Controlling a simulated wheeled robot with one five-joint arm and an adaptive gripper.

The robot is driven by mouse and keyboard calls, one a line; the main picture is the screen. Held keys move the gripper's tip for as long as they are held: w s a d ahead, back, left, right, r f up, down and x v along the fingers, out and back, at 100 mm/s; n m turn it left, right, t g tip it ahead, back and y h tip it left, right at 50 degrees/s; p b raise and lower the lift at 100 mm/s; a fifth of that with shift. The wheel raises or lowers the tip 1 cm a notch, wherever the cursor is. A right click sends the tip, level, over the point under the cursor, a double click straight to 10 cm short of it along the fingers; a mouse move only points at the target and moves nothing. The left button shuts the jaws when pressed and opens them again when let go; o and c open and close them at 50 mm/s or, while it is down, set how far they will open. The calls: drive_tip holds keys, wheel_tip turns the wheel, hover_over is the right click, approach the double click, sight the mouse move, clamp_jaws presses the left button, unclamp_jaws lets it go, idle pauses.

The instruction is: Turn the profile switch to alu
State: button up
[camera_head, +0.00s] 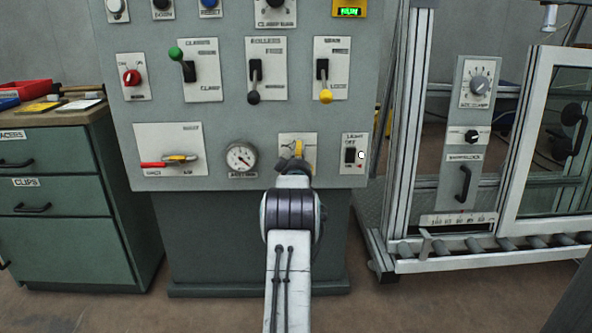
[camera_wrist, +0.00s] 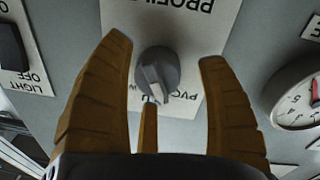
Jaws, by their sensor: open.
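The profile switch is a round grey knob (camera_wrist: 158,72) with a lighter pointer bar, on a pale label plate (camera_wrist: 200,25). In the wrist view the plate appears upside down. In the head view my gripper (camera_head: 294,162) covers most of the knob in front of the plate (camera_head: 312,141).
A light switch (camera_head: 350,155) is just right of the plate and a pressure gauge (camera_head: 241,157) just left. Levers (camera_head: 254,80) stick out above. A framed machine (camera_head: 470,130) stands at right, green drawers (camera_head: 55,165) at left.

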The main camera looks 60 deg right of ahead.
drive_tip(key=v, duration=1.1)
drive_tip(key=shift+a, duration=0.2)
drive_tip(key=shift+o, duration=0.2)
